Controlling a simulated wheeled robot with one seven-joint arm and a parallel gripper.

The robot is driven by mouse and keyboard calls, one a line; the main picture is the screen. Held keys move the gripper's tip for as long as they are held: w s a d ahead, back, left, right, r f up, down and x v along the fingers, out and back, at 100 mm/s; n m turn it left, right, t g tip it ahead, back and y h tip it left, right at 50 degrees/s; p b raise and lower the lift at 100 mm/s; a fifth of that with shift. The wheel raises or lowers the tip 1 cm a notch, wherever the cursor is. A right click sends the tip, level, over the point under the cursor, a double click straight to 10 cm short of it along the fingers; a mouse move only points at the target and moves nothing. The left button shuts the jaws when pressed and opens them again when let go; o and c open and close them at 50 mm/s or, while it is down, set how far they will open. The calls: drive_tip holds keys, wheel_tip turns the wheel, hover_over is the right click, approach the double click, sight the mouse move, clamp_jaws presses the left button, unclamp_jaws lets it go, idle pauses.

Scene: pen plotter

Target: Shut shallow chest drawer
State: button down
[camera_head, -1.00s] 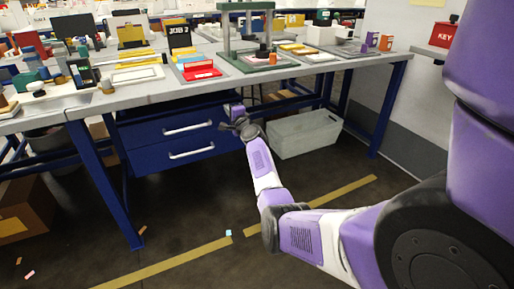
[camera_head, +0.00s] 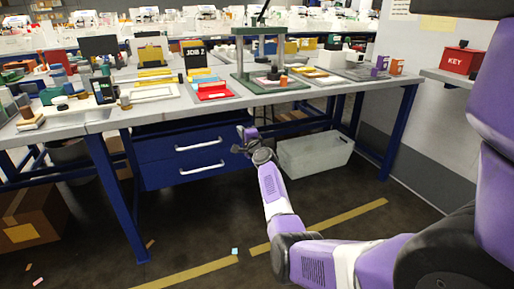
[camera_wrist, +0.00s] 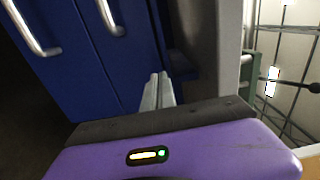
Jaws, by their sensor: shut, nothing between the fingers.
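The blue chest of drawers (camera_head: 150,178) hangs under the workbench. Its upper drawer (camera_head: 160,150) and lower drawer (camera_head: 160,173) each have a pale bar handle. I cannot tell clearly how far either drawer stands out. My gripper (camera_head: 243,146) is near the right end of the upper drawer, to the right of its handle (camera_head: 198,144). In the wrist view the drawer fronts appear turned sideways, with the upper drawer (camera_wrist: 128,65) nearest the fingers. My gripper (camera_wrist: 158,90) is shut and empty there, its tips close to that blue front; contact cannot be made out.
The workbench top (camera_head: 300,92) above is crowded with trays and tools. A grey bin (camera_head: 315,155) stands on the floor right of the chest. Blue table legs (camera_head: 118,200) flank the space, and a cardboard box (camera_head: 32,215) lies at left. The floor in front is mostly clear.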

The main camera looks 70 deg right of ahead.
drive_tip(key=p+v, duration=0.4)
drive_tip(key=v, duration=0.7)
